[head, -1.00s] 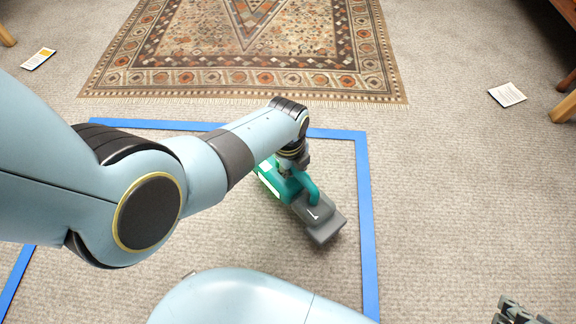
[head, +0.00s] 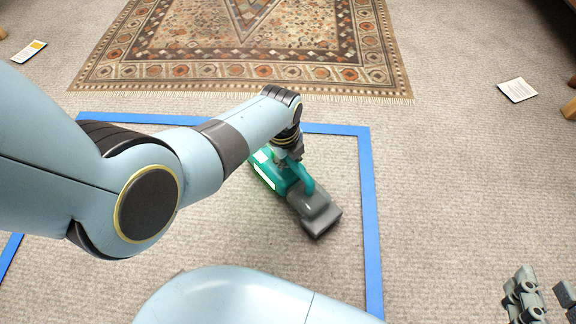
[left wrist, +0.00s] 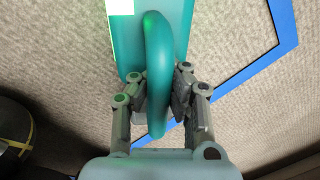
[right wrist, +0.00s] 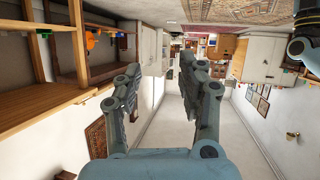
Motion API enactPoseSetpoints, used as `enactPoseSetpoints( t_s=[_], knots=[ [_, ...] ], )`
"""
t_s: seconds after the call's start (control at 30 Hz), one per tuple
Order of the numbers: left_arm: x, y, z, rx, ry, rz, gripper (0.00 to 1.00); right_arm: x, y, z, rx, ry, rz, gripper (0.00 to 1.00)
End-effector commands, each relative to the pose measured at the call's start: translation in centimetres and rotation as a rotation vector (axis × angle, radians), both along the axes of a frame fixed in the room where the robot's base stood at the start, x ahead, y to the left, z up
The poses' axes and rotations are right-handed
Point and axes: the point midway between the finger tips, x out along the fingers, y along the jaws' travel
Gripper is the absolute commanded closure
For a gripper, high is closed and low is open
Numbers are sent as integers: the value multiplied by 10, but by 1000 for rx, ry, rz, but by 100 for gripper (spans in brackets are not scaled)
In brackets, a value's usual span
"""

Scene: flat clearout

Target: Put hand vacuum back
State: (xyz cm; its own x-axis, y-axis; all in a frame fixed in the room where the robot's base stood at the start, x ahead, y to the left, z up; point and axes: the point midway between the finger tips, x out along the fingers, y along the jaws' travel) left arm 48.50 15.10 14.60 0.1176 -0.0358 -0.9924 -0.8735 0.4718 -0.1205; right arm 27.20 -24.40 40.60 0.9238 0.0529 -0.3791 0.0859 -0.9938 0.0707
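The hand vacuum (head: 273,172) is teal with a dark grey nozzle (head: 319,217). It is over the carpet inside the blue tape outline, towards its right side. My left gripper (head: 288,158) is at its handle, partly hidden by my own arm in the head view. In the left wrist view, the fingers of my left gripper (left wrist: 159,95) are closed in on both sides of the teal handle (left wrist: 158,60). I cannot tell how far the vacuum is off the floor. My right gripper (right wrist: 160,90) is open and empty; it shows at the head view's lower right (head: 543,298).
Blue tape (head: 369,215) marks an outline on the grey carpet. A patterned rug (head: 245,50) lies beyond it. Cards lie at the left (head: 30,51) and right (head: 517,90). A wooden shelf (right wrist: 40,95) shows in the right wrist view. Carpet right of the tape is largely clear.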

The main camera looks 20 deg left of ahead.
Motion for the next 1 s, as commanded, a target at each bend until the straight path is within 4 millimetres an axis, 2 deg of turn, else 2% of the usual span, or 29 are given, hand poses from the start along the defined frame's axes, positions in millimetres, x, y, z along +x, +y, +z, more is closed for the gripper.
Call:
enactPoseSetpoints(
  t_s=[0.03, 0.3, 0.6, 0.77, 1.0],
  knots=[
    [1, 0, -7, 0, 0, -1, 100, 4, 1, 3, 1, -48, 6, 60],
    [4, 1, -12, 0, -3, -6, 100, 47, 7, 62, 0, -300, 33, 60],
    [6, 1, -20, -1, -4, -11, 100, 71, 13, 120, 0, -544, 61, 60],
    [7, 2, -20, 0, -5, -12, 100, 74, 15, 133, 0, -593, 67, 60],
    [8, 2, -20, 0, -5, -12, 100, 74, 15, 134, -1, -596, 68, 60]
  ],
)
